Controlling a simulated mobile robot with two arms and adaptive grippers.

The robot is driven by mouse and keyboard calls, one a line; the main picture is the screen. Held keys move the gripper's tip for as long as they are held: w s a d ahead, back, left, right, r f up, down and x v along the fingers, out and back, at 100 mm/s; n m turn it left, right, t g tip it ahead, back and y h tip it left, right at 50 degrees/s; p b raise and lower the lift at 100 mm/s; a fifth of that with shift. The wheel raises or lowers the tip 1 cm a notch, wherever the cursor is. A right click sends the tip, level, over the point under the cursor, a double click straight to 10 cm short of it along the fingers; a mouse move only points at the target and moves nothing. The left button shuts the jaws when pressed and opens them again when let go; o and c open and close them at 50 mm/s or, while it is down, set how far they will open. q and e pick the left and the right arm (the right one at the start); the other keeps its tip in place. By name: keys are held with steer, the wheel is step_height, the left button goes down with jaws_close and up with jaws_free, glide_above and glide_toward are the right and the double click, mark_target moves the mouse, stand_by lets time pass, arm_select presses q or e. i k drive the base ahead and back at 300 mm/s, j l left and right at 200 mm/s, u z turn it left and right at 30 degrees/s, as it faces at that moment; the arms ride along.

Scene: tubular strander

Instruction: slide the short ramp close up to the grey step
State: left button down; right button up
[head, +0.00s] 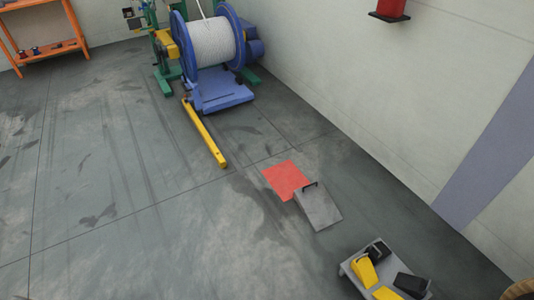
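A short grey ramp (319,208) with a dark handle at its upper end lies on the floor right of centre. Its upper left end meets or overlaps a flat red square (285,180) on the floor. I cannot pick out a separate grey step for certain. A blue-grey low platform (220,94) lies in front of the cable reel, well apart from the ramp. Neither of my grippers shows in the head view.
A blue reel of white cable (212,43) stands at the back. A yellow bar (205,135) lies on the floor before it. A grey tray (350,276) with yellow and black wedges stands at lower right. A wall bounds the right side; the floor at left is clear.

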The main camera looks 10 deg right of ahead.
mark_target(314, 200)
steer(key=i+j+z, duration=0.1)
steer(key=i, duration=0.4)
steer(key=i+j, duration=0.1)
steer(key=i, duration=0.45)
steer(key=i+j+z, duration=0.15)
steer(key=i, duration=0.35)
